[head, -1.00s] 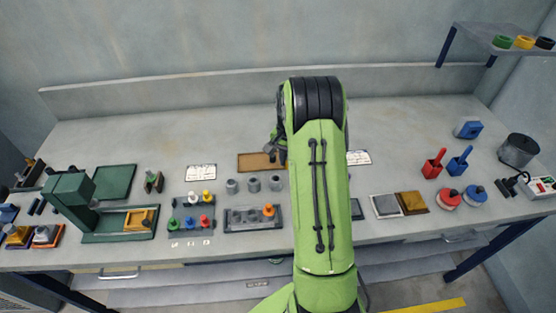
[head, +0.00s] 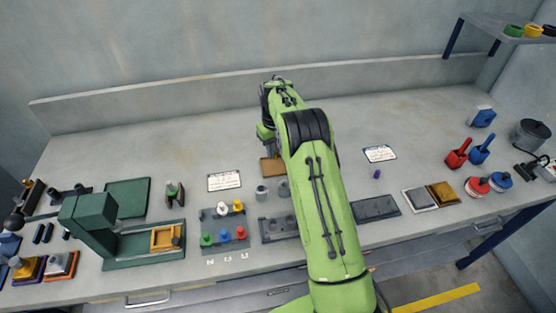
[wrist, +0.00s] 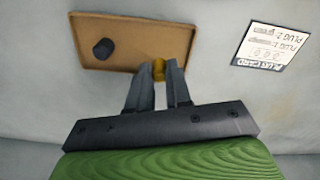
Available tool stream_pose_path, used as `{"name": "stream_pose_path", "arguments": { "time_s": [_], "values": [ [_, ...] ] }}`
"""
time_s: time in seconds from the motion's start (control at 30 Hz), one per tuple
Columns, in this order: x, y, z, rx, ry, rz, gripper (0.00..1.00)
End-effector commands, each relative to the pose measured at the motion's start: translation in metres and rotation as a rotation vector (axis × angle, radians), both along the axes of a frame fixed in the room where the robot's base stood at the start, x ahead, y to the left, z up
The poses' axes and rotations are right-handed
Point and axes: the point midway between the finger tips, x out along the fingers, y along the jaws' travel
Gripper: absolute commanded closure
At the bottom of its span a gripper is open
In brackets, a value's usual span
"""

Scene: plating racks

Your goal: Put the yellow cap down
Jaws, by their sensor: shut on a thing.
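The yellow cap (wrist: 158,69) shows between my fingertips in the wrist view, mostly hidden by the fingers. My gripper (wrist: 163,72) is shut on it. The cap lies in line with the front edge of a brown tray (wrist: 137,25); I cannot tell its height above the tray or bench. A dark round piece (wrist: 103,48) sits in the left part of the tray. In the head view my arm covers the cap, and only a bit of the brown tray (head: 269,169) shows beside it.
A white plug card (wrist: 272,46) lies right of the tray. In the head view, a rack with coloured caps (head: 222,218) and grey cylinders (head: 262,191) stand left of my arm. A small purple piece (head: 377,174) lies to the right. The back of the bench is clear.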

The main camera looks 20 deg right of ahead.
Motion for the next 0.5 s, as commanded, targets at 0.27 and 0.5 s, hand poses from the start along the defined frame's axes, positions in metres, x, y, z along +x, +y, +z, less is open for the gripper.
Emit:
{"name": "stream_pose_path", "arguments": {
  "time_s": [0.27,0.5],
  "values": [
    [0.0,0.0,-0.039,0.001,0.0,-0.001,1.0],
    [0.0,0.0,-0.04,0.001,0.001,-0.001,1.0]
  ]
}}
